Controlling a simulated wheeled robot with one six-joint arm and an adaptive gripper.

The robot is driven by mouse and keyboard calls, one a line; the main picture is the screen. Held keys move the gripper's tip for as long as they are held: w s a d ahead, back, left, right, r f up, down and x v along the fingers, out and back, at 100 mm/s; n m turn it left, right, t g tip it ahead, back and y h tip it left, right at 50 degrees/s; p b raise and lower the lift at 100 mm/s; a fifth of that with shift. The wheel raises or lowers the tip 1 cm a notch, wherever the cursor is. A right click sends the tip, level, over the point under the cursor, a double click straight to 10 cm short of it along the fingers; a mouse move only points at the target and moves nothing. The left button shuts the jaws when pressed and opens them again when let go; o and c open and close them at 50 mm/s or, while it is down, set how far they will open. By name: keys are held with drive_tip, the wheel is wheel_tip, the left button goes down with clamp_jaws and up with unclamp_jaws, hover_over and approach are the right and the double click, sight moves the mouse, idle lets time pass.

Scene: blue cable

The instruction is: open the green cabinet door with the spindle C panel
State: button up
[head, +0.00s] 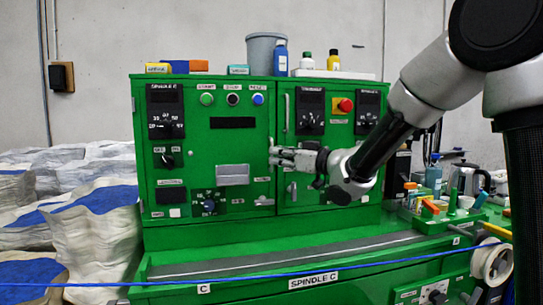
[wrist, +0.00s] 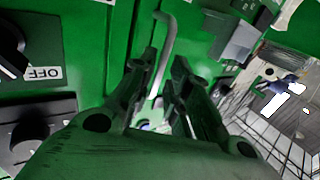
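The green cabinet (head: 225,150) stands on a green bench with its doors looking closed. The left door carries the dark panel labelled SPINDLE C (head: 165,112) at its upper left. A thin grey bar handle (wrist: 166,45) shows in the wrist view, rising between my finger pads. In the head view my gripper (head: 275,152) is at the right edge of the left door, beside the seam, and covers most of that handle. My gripper (wrist: 163,85) is open, with a gap between the fingers around the bar. Contact with the bar cannot be made out.
The right door has its own handle (head: 286,112) just beside the seam, and a red button (head: 345,105). A blue cable (head: 240,276) stretches across the front of the bench. White sacks (head: 95,235) stand at the left. Bottles (head: 281,58) and a grey bucket stand on top.

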drive_tip(key=shift+x, duration=1.75)
clamp_jaws()
drive_tip(key=shift+s, duration=0.15)
